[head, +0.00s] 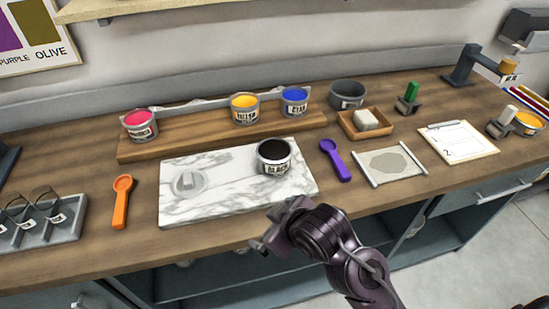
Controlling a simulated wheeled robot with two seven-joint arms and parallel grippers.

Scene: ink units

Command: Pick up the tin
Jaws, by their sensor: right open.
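Several ink tins are in the head view. The black tin (275,157) stands upright on the marble slab (225,200), its label facing me. A grey tin (346,95) stands at the right end of the riser, and another yellow tin (528,123) is at the far right. My right gripper (267,229) is open and empty near the counter's front edge, in front of the black tin and apart from it. My left gripper is out of view.
A glass muller (188,184) sits on the slab's left part. An orange spoon (121,201) lies left of the slab, a purple spoon (336,160) to its right. The slab's front middle is clear.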

